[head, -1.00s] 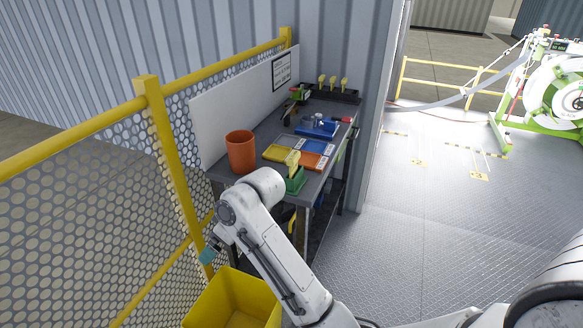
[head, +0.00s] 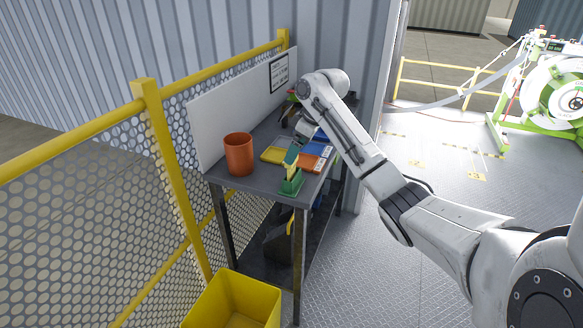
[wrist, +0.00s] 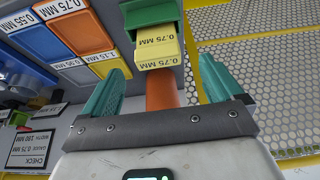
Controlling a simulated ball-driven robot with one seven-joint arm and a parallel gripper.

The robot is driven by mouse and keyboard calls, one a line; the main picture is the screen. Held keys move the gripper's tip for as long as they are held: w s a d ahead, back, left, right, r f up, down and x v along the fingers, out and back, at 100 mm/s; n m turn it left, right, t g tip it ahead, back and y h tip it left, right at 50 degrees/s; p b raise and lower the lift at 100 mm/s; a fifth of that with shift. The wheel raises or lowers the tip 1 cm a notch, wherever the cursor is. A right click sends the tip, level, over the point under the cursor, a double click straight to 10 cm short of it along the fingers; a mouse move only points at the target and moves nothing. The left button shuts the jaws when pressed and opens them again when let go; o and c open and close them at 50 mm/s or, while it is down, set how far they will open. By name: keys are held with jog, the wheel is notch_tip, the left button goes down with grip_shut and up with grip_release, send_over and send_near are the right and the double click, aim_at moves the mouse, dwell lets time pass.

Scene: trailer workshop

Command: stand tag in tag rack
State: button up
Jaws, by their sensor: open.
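A yellow tag (wrist: 158,48) marked 0.75 MM stands in a small green holder (wrist: 152,10). In the head view the tag (head: 290,172) and holder (head: 292,187) are at the bench's near right corner. My gripper (wrist: 160,84) has its two teal fingers spread, with the tag ahead between them and nothing held. In the head view my gripper (head: 292,154) is close above the tag. The dark rack with several yellow tags at the back of the bench, seen earlier, is now mostly hidden behind my arm.
An orange cup (head: 239,153) stands left of the holder on the bench (head: 262,190). Yellow (head: 277,150), orange (head: 313,163) and blue trays lie behind it. A yellow bin (head: 235,300) is on the floor. A mesh fence (head: 80,210) runs along the left.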

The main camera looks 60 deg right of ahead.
aim_at(292, 172)
jog(key=p+x, duration=0.1)
jog(key=x, duration=0.6)
jog(key=shift+w+d+f, duration=0.1)
jog(key=c, duration=1.1)
jog(key=shift+c, duration=0.2)
